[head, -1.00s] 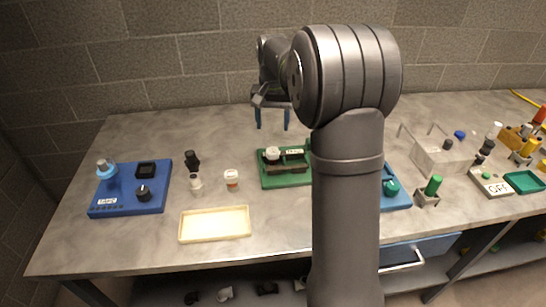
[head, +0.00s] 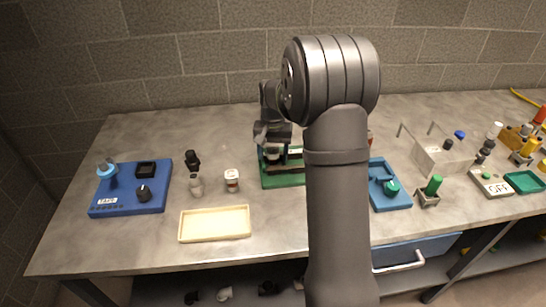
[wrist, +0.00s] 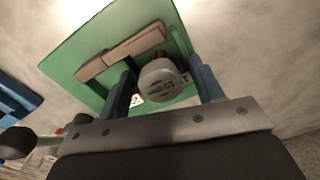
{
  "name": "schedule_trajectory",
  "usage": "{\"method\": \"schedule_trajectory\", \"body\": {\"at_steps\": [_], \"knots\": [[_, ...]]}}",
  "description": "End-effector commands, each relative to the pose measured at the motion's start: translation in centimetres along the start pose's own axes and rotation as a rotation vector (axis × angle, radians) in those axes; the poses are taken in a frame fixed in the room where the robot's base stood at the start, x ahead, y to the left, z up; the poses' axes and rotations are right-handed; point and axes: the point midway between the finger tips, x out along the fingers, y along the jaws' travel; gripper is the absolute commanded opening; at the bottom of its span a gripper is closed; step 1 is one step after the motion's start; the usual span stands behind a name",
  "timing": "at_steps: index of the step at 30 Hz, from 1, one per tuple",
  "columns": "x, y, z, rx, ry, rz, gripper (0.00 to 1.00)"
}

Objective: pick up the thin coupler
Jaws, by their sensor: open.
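A pale round cap with dark lettering (wrist: 160,82) sits on the green board in the wrist view; I cannot tell for sure that it is the thin coupler. My gripper (wrist: 160,68) is open, with one blue finger on each side of the cap. Whether either finger touches it is unclear. In the head view my gripper (head: 272,148) is over the left part of the green board (head: 284,181) and largely hides the cap.
A tan bar (wrist: 120,52) lies on the green board beside the cap. A blue board (head: 120,205) stands at left, with small bottles (head: 232,180) and an empty cream tray (head: 215,224) nearby. Another blue board (head: 392,200) and a clear box (head: 440,158) are at right.

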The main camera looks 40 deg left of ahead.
Motion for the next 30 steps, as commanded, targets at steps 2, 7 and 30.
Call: {"method": "schedule_trajectory", "body": {"at_steps": [2, 7, 30], "knots": [[0.0, 0.0, 0.0, 0.0, 0.0, 0.0, 0.61], [0.0, 0.0, 0.0, 0.0, 0.0, 0.0, 0.35], [-4.4, 0.0, -0.1, 0.0, 0.004, -0.001, 0.04]]}}
